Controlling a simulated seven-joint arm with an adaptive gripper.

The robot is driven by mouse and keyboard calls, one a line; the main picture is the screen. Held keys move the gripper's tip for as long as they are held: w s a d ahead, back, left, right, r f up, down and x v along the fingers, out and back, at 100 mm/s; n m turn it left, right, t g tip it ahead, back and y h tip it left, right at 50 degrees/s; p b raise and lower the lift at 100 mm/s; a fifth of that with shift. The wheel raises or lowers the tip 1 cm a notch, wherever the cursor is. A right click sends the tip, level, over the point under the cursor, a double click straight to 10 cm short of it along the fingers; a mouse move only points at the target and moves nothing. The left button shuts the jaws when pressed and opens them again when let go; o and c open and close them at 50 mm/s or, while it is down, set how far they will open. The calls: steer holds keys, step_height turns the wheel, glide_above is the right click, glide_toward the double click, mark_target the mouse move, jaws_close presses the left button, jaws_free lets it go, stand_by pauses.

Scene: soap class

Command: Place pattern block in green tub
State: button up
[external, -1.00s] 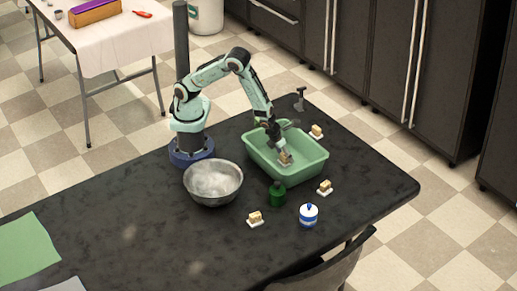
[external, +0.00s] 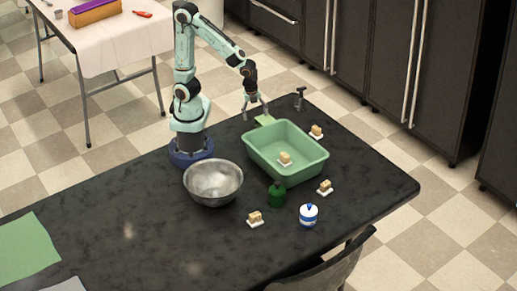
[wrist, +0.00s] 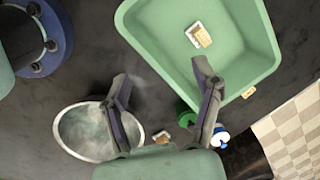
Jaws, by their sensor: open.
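The green tub (external: 308,166) stands on the dark table, and its floor also shows in the wrist view (wrist: 225,65). A small tan block on a white base (external: 285,159) lies inside it, and it also shows in the wrist view (wrist: 201,37). I cannot tell which block is the pattern block, as similar ones stand outside the tub. My gripper (external: 256,110) is open and empty, raised above the tub's back-left end and apart from the block. Its two spread fingers show in the wrist view (wrist: 160,72) with nothing between them.
Similar blocks sit behind the tub (external: 316,132), right of it (external: 325,187) and in front (external: 255,219). A metal bowl (external: 213,183), a dark green container (external: 277,195) and a blue-white jar (external: 308,215) stand near the tub.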

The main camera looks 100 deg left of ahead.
steer(key=s+a+r+n+g, duration=0.1)
steer(key=s+r+n, duration=0.4)
steer(key=s+n, duration=0.6)
steer(key=a+n, duration=0.1)
steer(key=n, duration=0.3)
steer(key=shift+r+h, duration=0.3)
steer(key=shift+h, duration=0.1)
